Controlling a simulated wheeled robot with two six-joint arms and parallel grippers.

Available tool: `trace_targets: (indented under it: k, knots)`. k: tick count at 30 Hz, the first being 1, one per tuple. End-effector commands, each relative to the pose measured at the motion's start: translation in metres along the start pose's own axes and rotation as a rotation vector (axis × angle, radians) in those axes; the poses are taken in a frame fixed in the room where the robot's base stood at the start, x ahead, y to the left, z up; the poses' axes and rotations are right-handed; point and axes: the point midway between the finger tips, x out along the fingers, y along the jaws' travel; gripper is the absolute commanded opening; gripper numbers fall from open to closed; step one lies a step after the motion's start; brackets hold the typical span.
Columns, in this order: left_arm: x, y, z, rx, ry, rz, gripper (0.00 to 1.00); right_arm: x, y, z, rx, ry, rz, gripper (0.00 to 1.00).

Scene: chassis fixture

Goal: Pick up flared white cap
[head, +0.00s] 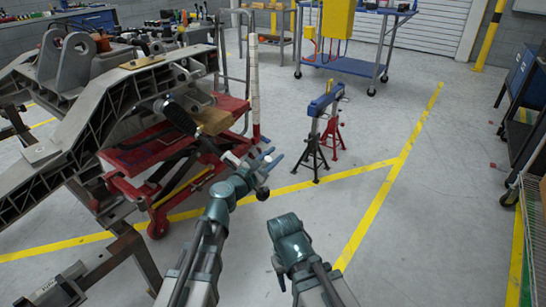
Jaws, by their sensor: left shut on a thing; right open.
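My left gripper (262,162) reaches up beside the red lift cart, in front of the chassis. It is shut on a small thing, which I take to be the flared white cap. A small whitish piece (232,158) shows at the left of its jaws; its shape is too small to make out, and the fingers partly hide it. My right gripper (283,228) is lower, over the bare floor to the right of my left arm. It is open, with nothing seen in it, and its fingers are foreshortened.
The grey chassis frame (110,117) fills the left, with the red lift cart (150,155) below. Black and red stands (316,150) under a blue bar (325,100) are ahead. A blue cart (350,67) stands behind. Shelving is at right. Floor at centre right is clear.

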Motion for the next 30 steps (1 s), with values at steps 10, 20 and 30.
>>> trace_targets:
  k: [10,20,30]
  knots:
    - [0.000,0.029,0.065,0.000,-0.001,-0.001,0.00,-0.071,0.008,0.005,0.007,-0.004,0.006,0.50]
    - [0.000,0.033,0.072,0.000,-0.001,-0.002,0.00,-0.079,0.010,0.005,0.011,-0.005,0.009,0.50]
    - [0.000,0.035,0.076,0.000,-0.001,-0.002,0.00,-0.083,0.010,0.006,0.011,-0.004,0.008,0.50]
